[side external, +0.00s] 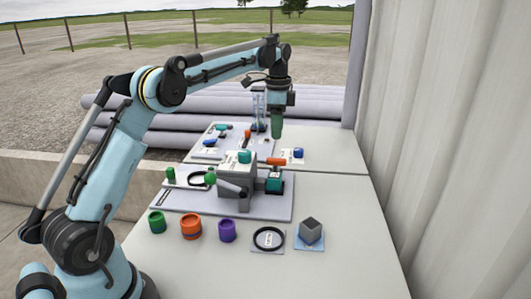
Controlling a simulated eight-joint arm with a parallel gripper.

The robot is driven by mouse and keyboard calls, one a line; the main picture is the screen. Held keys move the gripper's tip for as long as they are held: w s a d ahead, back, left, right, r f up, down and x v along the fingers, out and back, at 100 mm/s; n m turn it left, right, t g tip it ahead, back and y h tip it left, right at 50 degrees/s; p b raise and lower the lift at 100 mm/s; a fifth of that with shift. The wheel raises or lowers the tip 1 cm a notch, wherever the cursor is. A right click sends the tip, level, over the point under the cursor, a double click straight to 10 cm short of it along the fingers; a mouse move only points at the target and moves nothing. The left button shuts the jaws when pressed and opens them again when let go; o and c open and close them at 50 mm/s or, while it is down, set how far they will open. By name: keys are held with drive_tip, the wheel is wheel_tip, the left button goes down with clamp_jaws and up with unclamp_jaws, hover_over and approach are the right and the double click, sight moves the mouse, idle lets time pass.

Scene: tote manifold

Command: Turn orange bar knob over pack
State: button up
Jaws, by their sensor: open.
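The orange bar knob (276,161) shows as a short horizontal bar just right of the grey block, above a small teal and black box (274,183). Whether that box is the pack, I cannot tell for sure. My gripper (277,132) points straight down and appears above the knob in the picture, apart from it. Its depth relative to the knob is unclear from this one view. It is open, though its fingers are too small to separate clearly. I see nothing between them.
A grey block with a teal top (237,178) and a dark lever stands left of the box. A rear board (212,155) carries small coloured parts. Green, orange and purple cups (191,227), a black ring (269,238) and a grey cube (311,230) line the front. The table's right side is clear.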

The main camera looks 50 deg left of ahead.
sight(277, 159)
wheel_tip(277, 159, down, 10)
drive_tip(key=shift+r, duration=0.25)
drive_tip(key=shift+c, duration=0.2)
clamp_jaws()
